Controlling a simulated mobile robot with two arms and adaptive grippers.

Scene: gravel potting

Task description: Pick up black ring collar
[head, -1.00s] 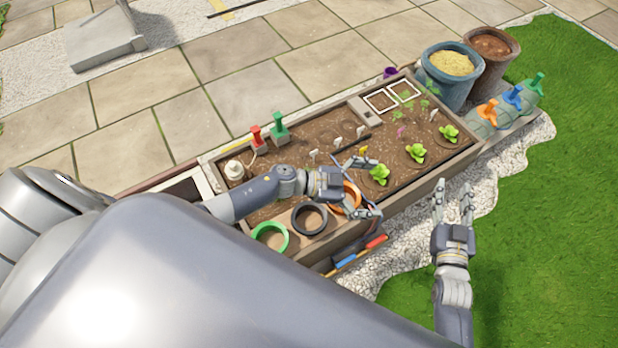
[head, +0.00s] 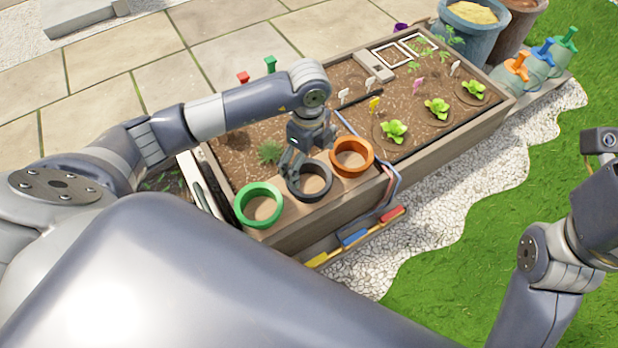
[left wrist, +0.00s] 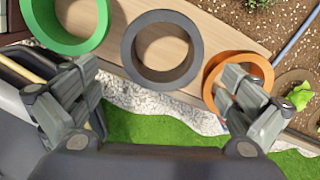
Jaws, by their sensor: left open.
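The black ring collar (head: 309,181) sits on the wooden ledge of the planter, between the green ring collar (head: 259,205) and the orange ring collar (head: 352,157). My left gripper (head: 292,166) points down at the black collar's left rim and partly covers it. In the left wrist view the black collar (left wrist: 161,47) lies whole and empty ahead of the spread fingers of my left gripper (left wrist: 160,105). I cannot tell in the head view whether a finger touches it. My right arm is at the right edge, and its fingers are not visible.
The planter bed (head: 240,150) holds soil, lettuces (head: 394,131) and small labels. Blue and red tools (head: 355,238) rest on a low shelf at its front. Buckets (head: 468,35) and spray-like bottles (head: 515,70) stand at the far right. Grass and gravel lie in front.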

